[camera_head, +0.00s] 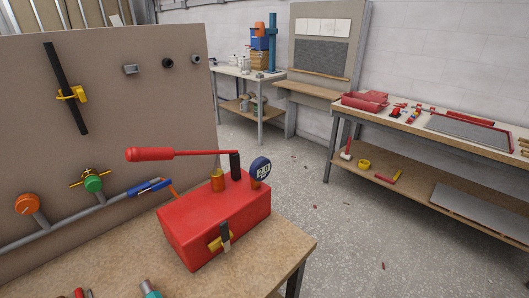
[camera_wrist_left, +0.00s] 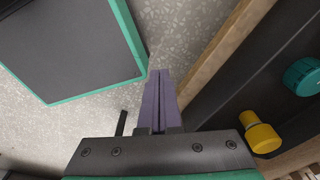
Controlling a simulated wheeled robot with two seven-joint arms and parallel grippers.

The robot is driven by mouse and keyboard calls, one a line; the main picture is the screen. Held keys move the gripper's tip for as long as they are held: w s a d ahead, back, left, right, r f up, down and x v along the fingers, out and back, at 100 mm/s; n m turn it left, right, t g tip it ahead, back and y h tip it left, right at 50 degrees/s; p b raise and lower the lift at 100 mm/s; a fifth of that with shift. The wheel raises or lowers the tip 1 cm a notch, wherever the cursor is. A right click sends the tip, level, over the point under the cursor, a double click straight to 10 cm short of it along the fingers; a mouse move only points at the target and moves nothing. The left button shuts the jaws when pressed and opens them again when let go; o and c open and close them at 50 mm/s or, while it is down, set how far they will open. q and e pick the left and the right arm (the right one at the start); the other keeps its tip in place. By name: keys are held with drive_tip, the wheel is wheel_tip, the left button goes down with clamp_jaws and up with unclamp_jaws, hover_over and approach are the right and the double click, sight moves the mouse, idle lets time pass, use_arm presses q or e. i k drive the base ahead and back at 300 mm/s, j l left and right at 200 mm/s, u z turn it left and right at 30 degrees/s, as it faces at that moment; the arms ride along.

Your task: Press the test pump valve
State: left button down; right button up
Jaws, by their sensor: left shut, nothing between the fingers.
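The red test pump (camera_head: 215,222) sits on the near wooden bench. Its long red lever handle (camera_head: 165,154) reaches left above the box, and a round blue gauge (camera_head: 260,168) stands at its top right. A brass-coloured fitting (camera_head: 218,181) is on top. A yellow valve-like part (camera_head: 220,240) with a dark and grey lever is on the front face. My left gripper (camera_wrist_left: 157,75) shows only in the left wrist view, its purple fingers together and empty. The pump is not recognisable there, so their spacing cannot be told. My right gripper is in neither view.
A brown upright panel (camera_head: 120,100) with pipes, an orange valve wheel (camera_head: 28,204) and a green one (camera_head: 93,183) stands behind the pump. Loose tools lie at the bench's near edge. A yellow cylinder (camera_wrist_left: 260,132) shows right of my left fingers. Open floor (camera_head: 330,240) lies right.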

sight(224, 227)
drive_tip(key=k+l+z, duration=0.1)
drive_tip(key=k, duration=0.3)
drive_tip(key=k+l+z, duration=0.1)
drive_tip(key=k, duration=0.35)
